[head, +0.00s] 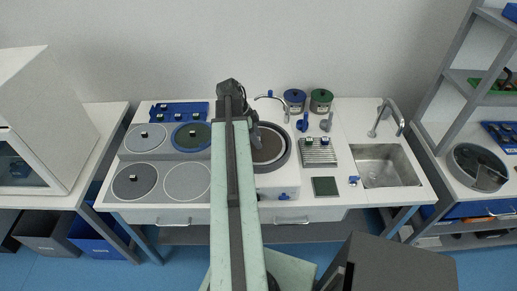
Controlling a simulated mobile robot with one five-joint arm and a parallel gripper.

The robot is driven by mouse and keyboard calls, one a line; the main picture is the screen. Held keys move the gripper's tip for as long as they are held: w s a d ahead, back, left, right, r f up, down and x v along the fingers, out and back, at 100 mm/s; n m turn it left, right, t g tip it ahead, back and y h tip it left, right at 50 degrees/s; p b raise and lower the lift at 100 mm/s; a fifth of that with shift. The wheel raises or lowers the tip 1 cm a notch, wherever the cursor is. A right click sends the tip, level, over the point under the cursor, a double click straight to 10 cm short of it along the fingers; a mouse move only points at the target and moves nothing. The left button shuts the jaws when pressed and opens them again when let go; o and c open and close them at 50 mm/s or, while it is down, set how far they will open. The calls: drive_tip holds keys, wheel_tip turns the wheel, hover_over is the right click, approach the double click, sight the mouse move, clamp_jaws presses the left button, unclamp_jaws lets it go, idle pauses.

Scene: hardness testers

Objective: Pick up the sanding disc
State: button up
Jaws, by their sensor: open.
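Several round discs lie on the left part of the white bench: a pale grey one (146,145) at back left, a green-grey one with a blue rim (184,143) at back right, a dark grey one (126,187) at front left and a light grey one (186,188) at front right. I cannot tell which is the sanding disc. A brown round plate (270,152) sits in the grinder's bowl at centre. My gripper (256,143) is open, seen small and dark at the bowl's left edge, right of the discs. Its fingertips are hard to make out, and my arm hides part of the bench.
A blue tray (165,109) with small pieces stands at back left. Blue and green tubs (320,97) stand behind the bowl. A sink (388,175) and tall tap (390,115) are at right. A white cabinet (45,110) flanks the left side, and shelves (480,75) the right.

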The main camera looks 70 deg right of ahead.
drive_tip(key=shift+r, duration=0.1)
drive_tip(key=shift+c, duration=0.3)
clamp_jaws()
drive_tip(key=shift+r+p, duration=0.15)
drive_tip(key=shift+p, duration=0.15)
